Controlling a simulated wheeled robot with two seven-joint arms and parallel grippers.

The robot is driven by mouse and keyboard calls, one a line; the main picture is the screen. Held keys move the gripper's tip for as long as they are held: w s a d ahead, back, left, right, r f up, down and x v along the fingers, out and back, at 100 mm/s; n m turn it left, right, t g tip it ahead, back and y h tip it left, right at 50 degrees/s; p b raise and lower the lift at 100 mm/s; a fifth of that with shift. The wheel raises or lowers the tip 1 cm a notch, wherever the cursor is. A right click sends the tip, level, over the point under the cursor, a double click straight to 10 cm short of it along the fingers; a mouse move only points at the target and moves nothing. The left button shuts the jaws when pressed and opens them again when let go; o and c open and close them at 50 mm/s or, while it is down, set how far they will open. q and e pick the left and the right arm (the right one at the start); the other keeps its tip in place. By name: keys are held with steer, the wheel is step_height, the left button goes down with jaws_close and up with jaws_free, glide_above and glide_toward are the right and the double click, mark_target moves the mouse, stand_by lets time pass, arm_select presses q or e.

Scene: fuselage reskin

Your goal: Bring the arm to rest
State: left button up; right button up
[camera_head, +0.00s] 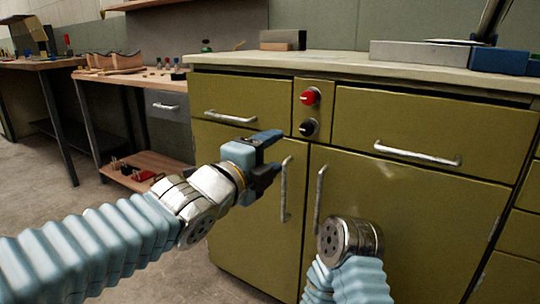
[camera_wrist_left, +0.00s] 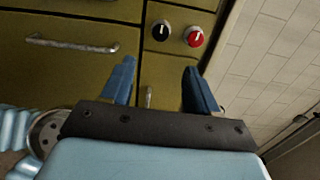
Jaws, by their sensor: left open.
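My left gripper (camera_head: 270,157) is open and empty, held in front of the green cabinet (camera_head: 245,95) near its left door handle. In the left wrist view its two blue fingers (camera_wrist_left: 158,88) stand apart with nothing between them. My right arm (camera_head: 350,245) shows at the bottom centre of the head view as a metal joint and a pale blue sleeve. Its gripper cannot be made out. Part of that arm also shows at the left of the left wrist view.
The cabinet has a red knob (camera_head: 310,96), a black knob (camera_head: 308,128) and bar handles (camera_head: 418,153). Its counter (camera_head: 350,68) carries a grey block and blue items at the right. A wooden workbench (camera_head: 130,82) stands at the left. Floor at the lower left is clear.

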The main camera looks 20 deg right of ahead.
stand_by(0.4)
